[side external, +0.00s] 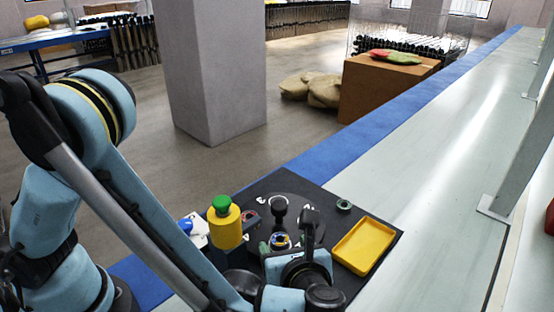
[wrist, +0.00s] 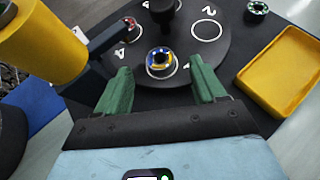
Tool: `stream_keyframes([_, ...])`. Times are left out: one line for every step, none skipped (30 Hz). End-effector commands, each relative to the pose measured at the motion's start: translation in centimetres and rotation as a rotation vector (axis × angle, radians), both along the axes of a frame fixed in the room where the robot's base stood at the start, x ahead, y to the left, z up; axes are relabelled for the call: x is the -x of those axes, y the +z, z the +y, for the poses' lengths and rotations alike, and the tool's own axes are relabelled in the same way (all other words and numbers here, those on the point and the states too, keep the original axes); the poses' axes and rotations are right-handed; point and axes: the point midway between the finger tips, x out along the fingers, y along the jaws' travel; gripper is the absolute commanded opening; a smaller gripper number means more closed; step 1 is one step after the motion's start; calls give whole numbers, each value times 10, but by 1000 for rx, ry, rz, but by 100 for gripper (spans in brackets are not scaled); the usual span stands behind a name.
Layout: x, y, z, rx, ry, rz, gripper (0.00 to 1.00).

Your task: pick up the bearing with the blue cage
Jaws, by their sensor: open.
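The bearing with blue showing in it (wrist: 160,62) lies on the round dark turntable (wrist: 220,58), inside a white circle. It also has yellow patches and a dark centre. It shows in the side external view too (side external: 281,240). My gripper (wrist: 161,72) is open, with its two green fingers apart on the left and right of this bearing in the wrist view. I see nothing between the fingers touching it, and the height gap is hard to judge. In the side external view my gripper (side external: 280,245) is partly hidden by my wrist.
A reddish bearing (wrist: 130,26) sits further left on the turntable. A green bearing (wrist: 257,10) lies off it to the right. A yellow tray (wrist: 248,75) stands at right and looks empty. A yellow cylinder with a green top (side external: 225,224) and a dark central knob (side external: 279,204) stand nearby.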

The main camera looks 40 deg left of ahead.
Motion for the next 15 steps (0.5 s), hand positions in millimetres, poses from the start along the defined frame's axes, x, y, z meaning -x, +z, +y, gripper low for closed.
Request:
stream_keyframes([-4, -5, 7, 1, 4, -1, 70])
stream_keyframes([-7, -7, 11, 0, 5, -1, 70])
stream_keyframes([-10, -9, 15, 1, 3, -1, 70])
stream_keyframes([-11, -11, 17, 0, 3, -1, 70])
stream_keyframes([-13, -12, 20, 0, 3, -1, 70])
stream_keyframes([-14, -14, 22, 0, 3, -1, 70])
stream_keyframes([-15, -15, 23, 1, 2, -1, 70])
stream_keyframes([-16, -16, 24, 1, 1, -1, 70])
stream_keyframes([-17, -16, 25, 1, 1, -1, 70])
stream_keyframes([-17, -16, 25, 1, 1, -1, 70])
stream_keyframes([-17, -17, 25, 2, 1, -1, 70])
stream_keyframes([-17, -17, 25, 2, 0, -1, 70])
stream_keyframes([-17, -17, 25, 3, 1, 0, 70])
stream_keyframes([-17, -17, 25, 3, 1, 0, 70])
stream_keyframes([-17, -17, 25, 3, 1, 0, 70])
